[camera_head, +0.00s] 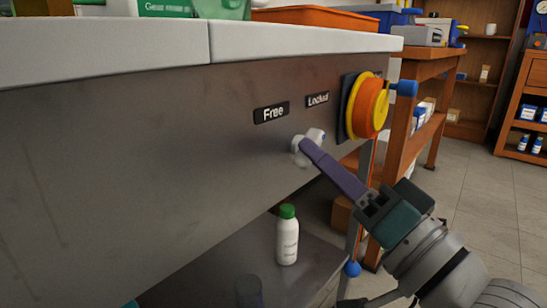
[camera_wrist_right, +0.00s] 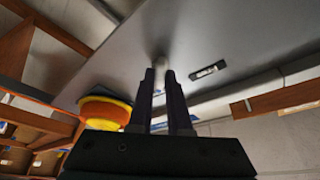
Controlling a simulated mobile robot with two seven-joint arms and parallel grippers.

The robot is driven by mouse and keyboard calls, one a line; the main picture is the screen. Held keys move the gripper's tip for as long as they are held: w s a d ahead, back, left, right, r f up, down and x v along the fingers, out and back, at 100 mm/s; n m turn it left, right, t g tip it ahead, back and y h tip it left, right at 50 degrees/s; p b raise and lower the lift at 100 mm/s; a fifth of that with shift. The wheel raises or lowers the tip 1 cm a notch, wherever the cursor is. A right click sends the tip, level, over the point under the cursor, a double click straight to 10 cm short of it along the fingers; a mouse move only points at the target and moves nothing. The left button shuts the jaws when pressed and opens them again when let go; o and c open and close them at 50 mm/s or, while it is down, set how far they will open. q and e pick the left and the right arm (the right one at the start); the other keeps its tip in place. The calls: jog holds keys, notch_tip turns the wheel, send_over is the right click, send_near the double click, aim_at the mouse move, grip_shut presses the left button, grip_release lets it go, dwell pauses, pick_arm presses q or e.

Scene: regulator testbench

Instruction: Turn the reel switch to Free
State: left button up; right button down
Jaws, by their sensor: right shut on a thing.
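The reel switch (camera_head: 316,135) is a small white knob on the grey front panel of the bench, partly hidden behind my fingertips. Above it are two black labels, "Free" (camera_head: 271,112) on the left and "Locked" (camera_head: 317,99) on the right. My right gripper (camera_head: 306,146) reaches in from the lower right, its purple fingers shut on the knob. In the right wrist view the pale knob (camera_wrist_right: 160,60) shows between the fingertips of my gripper (camera_wrist_right: 160,72). The fingers hide which label the switch points to. My left gripper is not in view.
A yellow and orange reel (camera_head: 367,106) with a blue handle sticks out of the panel just right of the switch. A white bottle with a green cap (camera_head: 288,238) stands on the lower shelf beneath. The panel left of the switch is clear.

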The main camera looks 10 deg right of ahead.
jog(key=shift+n, duration=0.4)
jog(key=shift+w+d+n+g+y+b, duration=0.2)
jog(key=shift+n+g+y+b, duration=1.15)
jog(key=shift+n, duration=2.75)
jog(key=shift+w+d+n+g+y+b, duration=0.2)
jog(key=shift+n+g+y+b, duration=1.1)
jog(key=shift+n, duration=2.8)
jog(key=shift+w+d+n+g+y+b, duration=0.15)
jog(key=shift+n+g+y+b, duration=0.3)
jog(key=shift+n+g+y, duration=2.35)
jog(key=n+t+h, duration=0.1)
jog(key=n+t, duration=0.2)
jog(key=shift+h, duration=0.35)
jog(key=c, duration=0.9)
grip_release()
jog(key=shift+o, duration=0.2)
jog(key=shift+s, duration=0.1)
jog(key=p+v, duration=0.1)
jog(key=v, duration=0.9)
